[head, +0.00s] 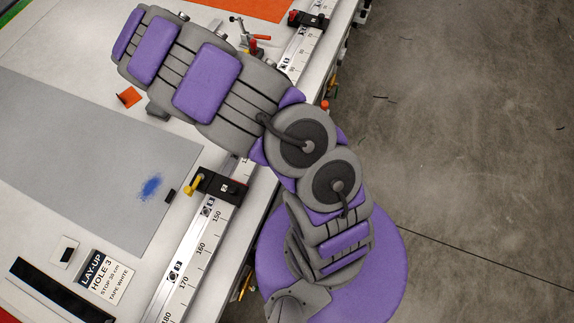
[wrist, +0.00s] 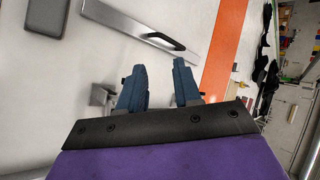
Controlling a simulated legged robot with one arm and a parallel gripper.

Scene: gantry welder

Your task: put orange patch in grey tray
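A small orange piece (head: 129,97), which looks like the orange patch, lies on the white table left of my arm in the head view. I cannot make it out in the wrist view. My gripper (wrist: 159,66) shows in the wrist view with two blue fingers apart and nothing between them, over the pale table. The head view does not show its fingers. A dark grey rounded, tray-like object (wrist: 46,27) is at the upper left of the wrist view; I cannot tell for sure that it is the grey tray.
A metal bar with a black handle (wrist: 160,38) lies beyond the fingers, and a wide orange strip (wrist: 225,48) runs to their right. A large grey sheet (head: 75,150) covers much of the table. A ruler rail (head: 200,245) with black clamps runs along the table edge.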

